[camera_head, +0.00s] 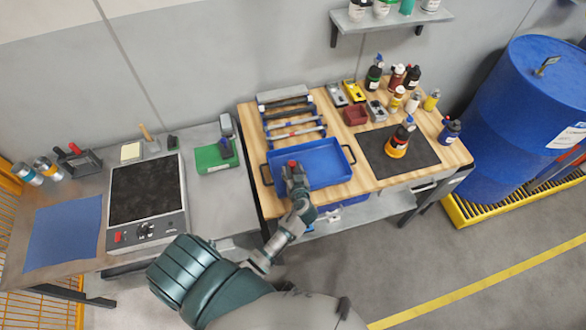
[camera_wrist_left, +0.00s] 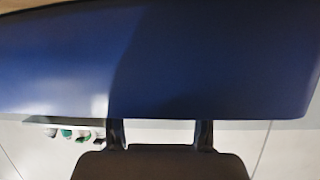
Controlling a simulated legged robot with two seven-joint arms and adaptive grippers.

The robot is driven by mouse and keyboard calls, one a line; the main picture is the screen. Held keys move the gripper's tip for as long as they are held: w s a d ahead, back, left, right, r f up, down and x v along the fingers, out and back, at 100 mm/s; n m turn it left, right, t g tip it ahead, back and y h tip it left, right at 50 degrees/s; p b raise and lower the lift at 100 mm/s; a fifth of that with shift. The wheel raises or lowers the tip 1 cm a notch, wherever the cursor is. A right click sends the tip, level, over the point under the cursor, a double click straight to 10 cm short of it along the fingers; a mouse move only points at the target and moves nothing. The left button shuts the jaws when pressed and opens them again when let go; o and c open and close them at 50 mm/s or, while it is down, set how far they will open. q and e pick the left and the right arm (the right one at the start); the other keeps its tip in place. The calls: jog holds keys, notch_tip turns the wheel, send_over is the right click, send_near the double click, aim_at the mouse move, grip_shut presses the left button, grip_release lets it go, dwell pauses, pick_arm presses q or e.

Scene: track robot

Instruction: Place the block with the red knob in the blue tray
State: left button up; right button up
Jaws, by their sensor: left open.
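The blue tray (camera_head: 325,166) lies on the wooden bench top, with a dark handle at each side. My left gripper (camera_head: 292,171) is at the tray's left front part and covers some of it. The gripper is open. A small red spot (camera_head: 291,163) shows at its tip; it may be the red knob, but the block's body cannot be made out. In the left wrist view the tray's blue surface (camera_wrist_left: 160,65) fills the upper part, close to the two dark fingers (camera_wrist_left: 160,134). No red knob shows there. My right gripper is not in view.
A rack of bars (camera_head: 290,118) stands behind the tray. Small grey and yellow blocks (camera_head: 354,91), a red bin (camera_head: 355,115) and several bottles stand to the right. A green-based tool (camera_head: 217,157) is left of the bench.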

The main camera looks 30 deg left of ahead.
pick_arm(q)
jog(key=b+v, duration=0.1)
jog(key=v, duration=0.9)
jog(key=shift+s+d+r, duration=0.25)
jog(key=shift+r, duration=0.05)
jog(key=shift+s+d+r, duration=0.2)
jog(key=shift+d+r, duration=0.1)
jog(key=shift+a, duration=0.2)
